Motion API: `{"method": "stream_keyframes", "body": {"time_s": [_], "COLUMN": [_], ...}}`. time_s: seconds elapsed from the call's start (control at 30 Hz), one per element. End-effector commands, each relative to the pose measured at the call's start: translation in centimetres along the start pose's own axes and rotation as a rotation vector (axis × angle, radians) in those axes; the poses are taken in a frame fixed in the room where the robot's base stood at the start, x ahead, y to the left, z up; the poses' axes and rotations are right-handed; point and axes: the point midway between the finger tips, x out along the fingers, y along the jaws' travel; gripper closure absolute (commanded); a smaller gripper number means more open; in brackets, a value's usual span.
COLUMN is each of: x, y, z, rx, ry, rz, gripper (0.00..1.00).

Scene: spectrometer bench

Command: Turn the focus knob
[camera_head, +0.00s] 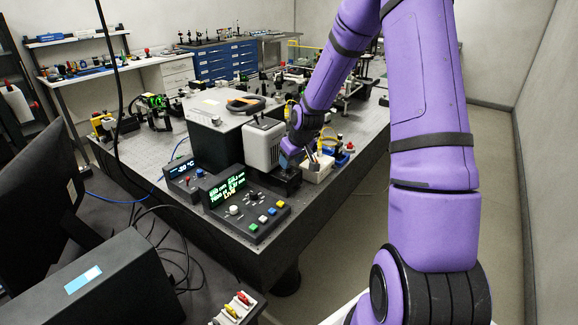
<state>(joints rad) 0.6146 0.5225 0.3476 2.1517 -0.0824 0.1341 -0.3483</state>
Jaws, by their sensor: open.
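A dark control box (222,209) with a lit green text screen (228,188) sits near the corner of the optical bench. It carries a pale round knob (233,210), a dark dial (253,197) and several coloured buttons. No readable label shows which one is the focus knob.
A smaller display unit (181,178) reading a temperature stands left of the control box. A large white-topped instrument (214,112) stands behind. A monitor (38,190), cables and a dark case (100,284) fill the lower left. Open floor (440,215) lies right of the bench.

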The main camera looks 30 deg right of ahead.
Motion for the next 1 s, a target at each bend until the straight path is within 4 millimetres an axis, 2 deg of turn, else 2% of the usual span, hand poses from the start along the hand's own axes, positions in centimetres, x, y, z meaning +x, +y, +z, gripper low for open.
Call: {"method": "stream_keyframes", "body": {"time_s": [0.03,0.2,0.6,0.63,0.83,1.0], "x": [0.9,2.5,3.2,3.2,3.2,3.2], "y": [-0.1,-0.1,0.0,0.0,0.0,0.0], "z": [0.0,0.0,0.0,0.0,0.0,0.0], "rx": [-0.002,-0.001,0.0,0.0,0.0,0.006], "ry": [-0.001,-0.001,0.001,0.001,0.001,0.0], "rz": [-0.002,-0.001,0.001,0.001,0.001,0.003], "gripper": [0.52,0.52,0.52,0.54,1.0,1.0]}}
